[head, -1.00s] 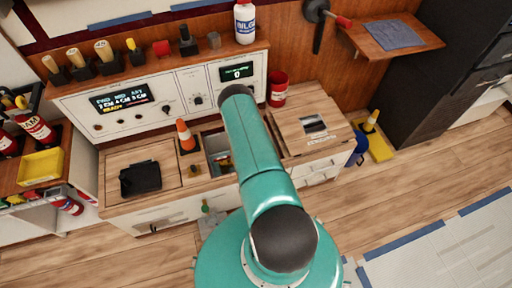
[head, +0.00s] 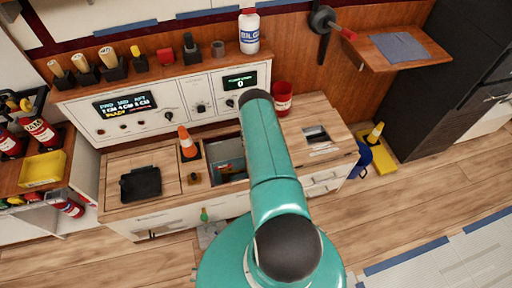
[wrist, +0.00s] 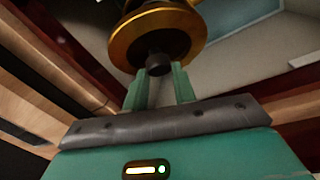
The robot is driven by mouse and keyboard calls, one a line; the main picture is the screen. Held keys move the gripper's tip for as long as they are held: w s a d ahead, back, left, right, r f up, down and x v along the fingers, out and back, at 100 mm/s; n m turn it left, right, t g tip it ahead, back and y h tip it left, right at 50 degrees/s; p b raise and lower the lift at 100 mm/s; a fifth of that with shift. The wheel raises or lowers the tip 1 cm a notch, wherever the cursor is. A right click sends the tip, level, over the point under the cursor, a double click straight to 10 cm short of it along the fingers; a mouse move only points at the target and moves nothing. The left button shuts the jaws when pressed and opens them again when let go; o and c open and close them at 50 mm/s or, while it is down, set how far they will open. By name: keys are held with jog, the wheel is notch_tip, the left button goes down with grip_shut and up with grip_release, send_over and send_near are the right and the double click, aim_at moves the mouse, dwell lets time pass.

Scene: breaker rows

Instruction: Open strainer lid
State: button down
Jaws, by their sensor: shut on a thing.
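In the wrist view a round brass lid (wrist: 126,46) with a dark centre knob (wrist: 158,64) hangs in front of my gripper (wrist: 160,78). Its two green fingers are shut on the knob. I take the brass piece for the strainer lid. Whether it is seated or free cannot be told. In the head view my teal arm reaches to the counter recess (head: 232,172), which shows some small coloured parts inside. My gripper and the lid are hidden behind the arm there.
An orange cone (head: 188,146) stands left of the recess, and a black pad (head: 141,184) lies farther left. A red can (head: 283,96) stands behind on the right. A control panel (head: 160,103) rises behind the counter.

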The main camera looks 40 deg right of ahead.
jog(key=c, duration=2.2)
grip_release()
jog(key=w, duration=0.2)
jog(key=w+d, duration=0.1)
jog(key=shift+w+d+r, duration=0.1)
jog(key=shift+w+r, duration=0.15)
jog(key=shift+r, duration=0.1)
jog(key=c, duration=1.1)
grip_release()
jog(key=shift+s, duration=0.25)
jog(key=shift+c, duration=0.2)
jog(key=shift+s, duration=0.1)
jog(key=shift+r, duration=0.1)
notch_tip(320, 180, up, 14)
jog(key=w+a, duration=0.1)
jog(key=shift+a+f, duration=0.25)
jog(key=shift+a, duration=0.05)
jog(key=shift+w, duration=0.1)
jog(key=shift+c, duration=0.2)
